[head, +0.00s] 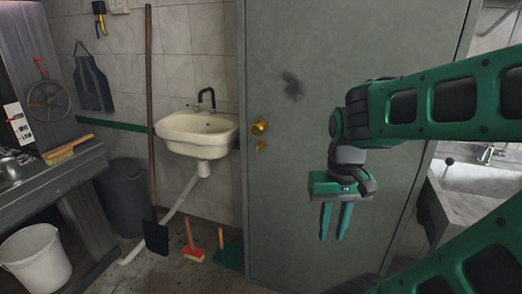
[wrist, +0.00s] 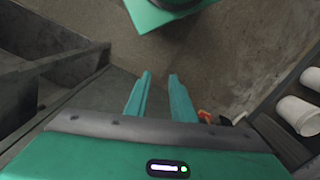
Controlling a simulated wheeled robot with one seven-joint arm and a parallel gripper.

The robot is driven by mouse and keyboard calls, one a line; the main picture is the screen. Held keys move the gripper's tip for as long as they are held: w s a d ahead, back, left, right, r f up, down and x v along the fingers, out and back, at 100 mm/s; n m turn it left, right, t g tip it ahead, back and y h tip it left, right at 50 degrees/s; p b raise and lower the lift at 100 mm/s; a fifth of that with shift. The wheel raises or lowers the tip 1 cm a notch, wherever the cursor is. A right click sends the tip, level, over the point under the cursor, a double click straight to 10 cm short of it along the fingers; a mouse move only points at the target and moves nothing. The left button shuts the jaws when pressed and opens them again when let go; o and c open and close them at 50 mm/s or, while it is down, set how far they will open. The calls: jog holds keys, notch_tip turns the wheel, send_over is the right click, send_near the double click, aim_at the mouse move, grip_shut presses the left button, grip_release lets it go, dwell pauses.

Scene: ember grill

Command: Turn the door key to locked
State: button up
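The grey door (head: 380,45) fills the middle of the head view and looks shut. A brass round knob (head: 259,127) sits near its left edge. Just below the knob is a small brass key (head: 261,146); it is too small to tell how it is turned. My gripper (head: 335,236) is in front of the door, to the right of and lower than the key. Its green fingers point down, apart, with nothing between them. In the wrist view my gripper (wrist: 158,75) also shows a gap between the fingers. The knob and key are not in the wrist view.
A white sink (head: 196,132) is on the wall left of the door. A long pole (head: 149,90), a dark bin (head: 124,195), a red brush (head: 193,252) and a white bucket (head: 36,260) stand at the left. A stone basin (head: 475,180) is beyond the door's right side.

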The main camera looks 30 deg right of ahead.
jog(key=w+d+f+n+h, duration=0.5)
jog(key=w+d+n, duration=0.15)
jog(key=w, duration=0.35)
jog(key=w+d+f+n+h, duration=0.4)
jog(key=w+d+f+n, duration=0.15)
jog(key=w+n, duration=0.3)
jog(key=n+t+h, duration=0.5)
jog(key=n+t, duration=0.6)
jog(key=n, duration=0.6)
send_near(258, 150)
jog(key=x, duration=1)
jog(key=shift+w+d+f, duration=0.1)
jog(key=shift+w+f, duration=0.1)
jog(key=shift+w, duration=0.05)
